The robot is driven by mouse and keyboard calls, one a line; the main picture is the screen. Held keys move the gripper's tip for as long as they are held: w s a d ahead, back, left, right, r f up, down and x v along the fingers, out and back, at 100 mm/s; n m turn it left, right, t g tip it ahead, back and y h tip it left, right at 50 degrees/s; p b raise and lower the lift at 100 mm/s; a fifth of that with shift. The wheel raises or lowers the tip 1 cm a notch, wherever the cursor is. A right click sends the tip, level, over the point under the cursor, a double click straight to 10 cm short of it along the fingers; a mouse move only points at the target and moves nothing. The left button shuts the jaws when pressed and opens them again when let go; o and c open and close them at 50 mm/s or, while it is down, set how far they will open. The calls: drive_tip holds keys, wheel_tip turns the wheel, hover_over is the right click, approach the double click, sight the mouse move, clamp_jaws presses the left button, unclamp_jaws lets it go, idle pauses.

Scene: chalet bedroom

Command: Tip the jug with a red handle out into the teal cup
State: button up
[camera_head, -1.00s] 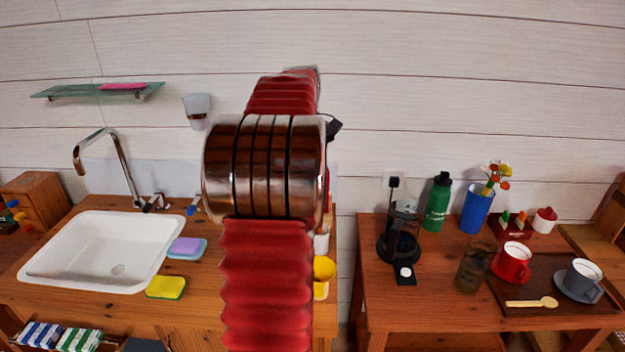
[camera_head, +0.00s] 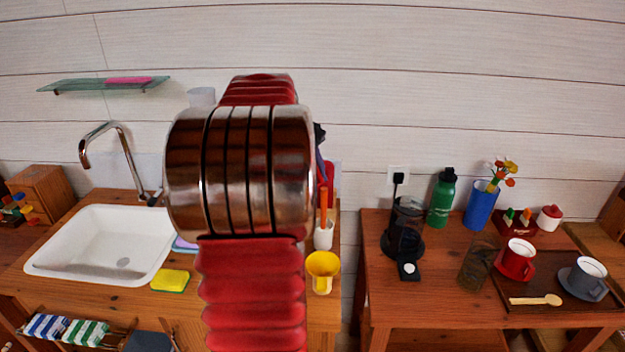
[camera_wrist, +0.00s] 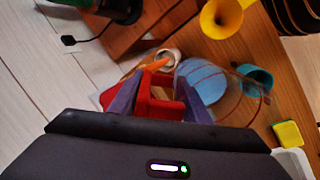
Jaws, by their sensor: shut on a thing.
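In the wrist view my gripper (camera_wrist: 158,92) is shut on the red handle (camera_wrist: 165,108) of a jug, with a purple finger on each side of it. The jug (camera_wrist: 203,80) is clear, with a blue content showing inside. The teal cup (camera_wrist: 262,76) is just right of the jug, partly overlapped by its clear outline; I cannot tell how far apart they are. In the head view my arm hides the jug body and the teal cup. A strip of red, likely the handle, shows at the arm's right edge.
A yellow funnel-shaped cup (camera_head: 322,266) and a white holder (camera_head: 323,236) with an orange item stand at the counter's right end.

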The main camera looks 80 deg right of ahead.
drive_tip(key=shift+w+a+f+g+h, duration=0.2)
drive_tip(key=shift+w+a+g+h, duration=0.1)
drive_tip(key=shift+a+g+h, duration=0.15)
wheel_tip(320, 180, down, 10)
drive_tip(key=w+a+h, duration=0.1)
drive_tip(key=shift+g, duration=0.45)
idle(4.5)
drive_tip(key=shift+w+a+r+g+h, duration=0.3)
drive_tip(key=shift+a+r+g+h, duration=0.15)
drive_tip(key=shift+h, duration=0.5)
drive_tip(key=shift+w+a+r+g+h, duration=0.2)
drive_tip(key=shift+r+g+h, duration=0.15)
drive_tip(key=shift+r, duration=0.2)
drive_tip(key=shift+w+a+r+g+h, duration=0.15)
drive_tip(key=shift+r+g+h, duration=0.15)
drive_tip(key=shift+r, duration=0.25)
